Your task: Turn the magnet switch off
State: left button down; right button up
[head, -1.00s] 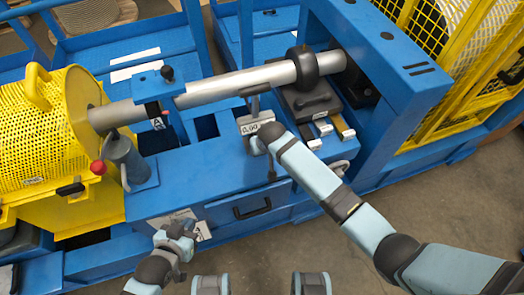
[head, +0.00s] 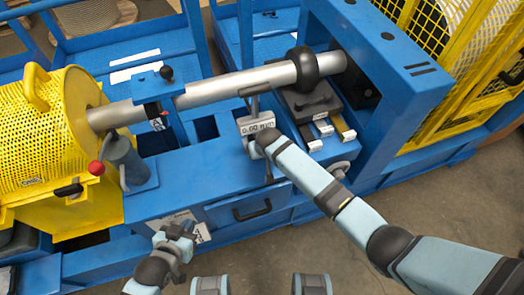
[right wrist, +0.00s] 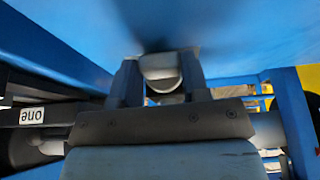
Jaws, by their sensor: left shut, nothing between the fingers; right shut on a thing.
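I cannot tell whether this piece is the magnet switch; no switch marking shows. My left gripper (head: 186,230) is shut and empty, low in front of the blue beam near a white label.
The grey shaft (head: 222,84) runs from the yellow guard (head: 45,130) to the blue upright frame (head: 385,60). A red-knobbed lever (head: 97,167) stands at the left. A drawer with a dark handle (head: 252,211) is below. Bare floor (head: 440,215) lies to the right.

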jog(key=shift+a+r+h+p, duration=0.15)
jog(key=shift+h+p, duration=0.15)
jog(key=shift+p, duration=0.2)
jog(key=shift+s+t+h+p, duration=0.1)
jog(key=shift+t+h+p, duration=0.2)
jog(key=shift+h+p, duration=0.1)
jog(key=shift+a+n+h, duration=0.15)
jog(key=shift+n+h, duration=0.15)
jog(key=shift+h, duration=0.1)
jog(key=shift+f+t+h, duration=0.25)
jog(key=shift+t+h, duration=0.15)
jog(key=shift+h, duration=0.5)
jog(key=o, duration=0.9)
jog(key=shift+r, duration=0.1)
